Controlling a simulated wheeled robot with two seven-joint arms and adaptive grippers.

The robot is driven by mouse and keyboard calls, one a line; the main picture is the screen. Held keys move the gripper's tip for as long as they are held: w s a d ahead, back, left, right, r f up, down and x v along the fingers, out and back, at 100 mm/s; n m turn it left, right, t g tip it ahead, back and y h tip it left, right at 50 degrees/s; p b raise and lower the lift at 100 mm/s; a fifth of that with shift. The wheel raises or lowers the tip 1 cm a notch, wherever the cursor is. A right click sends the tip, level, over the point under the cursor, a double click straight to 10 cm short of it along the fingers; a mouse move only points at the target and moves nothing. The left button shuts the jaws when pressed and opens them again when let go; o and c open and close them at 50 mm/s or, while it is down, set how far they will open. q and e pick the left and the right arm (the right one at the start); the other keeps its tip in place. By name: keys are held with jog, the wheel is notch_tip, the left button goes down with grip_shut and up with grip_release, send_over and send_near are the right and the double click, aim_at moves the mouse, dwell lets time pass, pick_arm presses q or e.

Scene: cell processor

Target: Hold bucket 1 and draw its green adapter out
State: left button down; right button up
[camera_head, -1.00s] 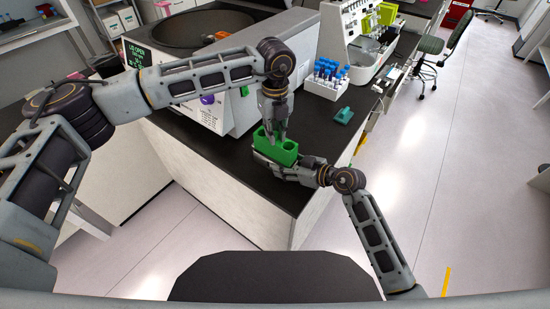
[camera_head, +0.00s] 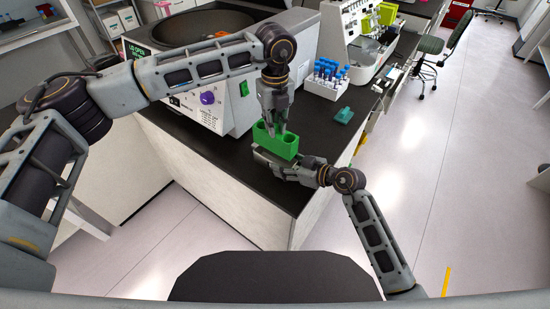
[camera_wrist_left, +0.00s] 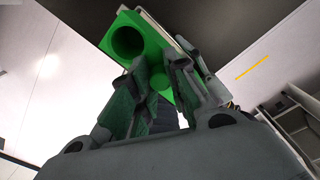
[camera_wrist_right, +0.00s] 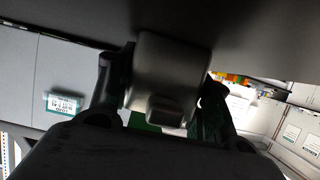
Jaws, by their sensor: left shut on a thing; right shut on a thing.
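The green adapter (camera_head: 285,147) is a block with round holes, seen above the bench's front corner. My left gripper (camera_head: 275,130) comes down from above and is shut on it; the left wrist view shows the adapter (camera_wrist_left: 150,52) with one open hole, its other end between the fingers. Bucket 1 (camera_wrist_right: 168,75) is a grey metal holder. My right gripper (camera_head: 268,156) is shut on it from the side, just below the adapter. The bucket is mostly hidden in the head view. I cannot tell how much of the adapter is still inside it.
A centrifuge with a round open bowl (camera_head: 190,28) stands behind my left arm. A white rack of blue-capped tubes (camera_head: 326,82) and a small teal block (camera_head: 344,115) are on the black bench (camera_head: 225,160). Bare bench lies left of the grippers.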

pick_arm(q)
jog(key=shift+r, duration=2.4)
pick_arm(e)
jog(key=o, duration=1.6)
jog(key=shift+o, duration=0.2)
jog(key=shift+d, duration=0.1)
jog(key=shift+v, duration=5.9)
jog(key=shift+s+f, duration=0.1)
pick_arm(q)
jog(key=shift+f, duration=0.1)
pick_arm(e)
jog(key=shift+s, duration=0.1)
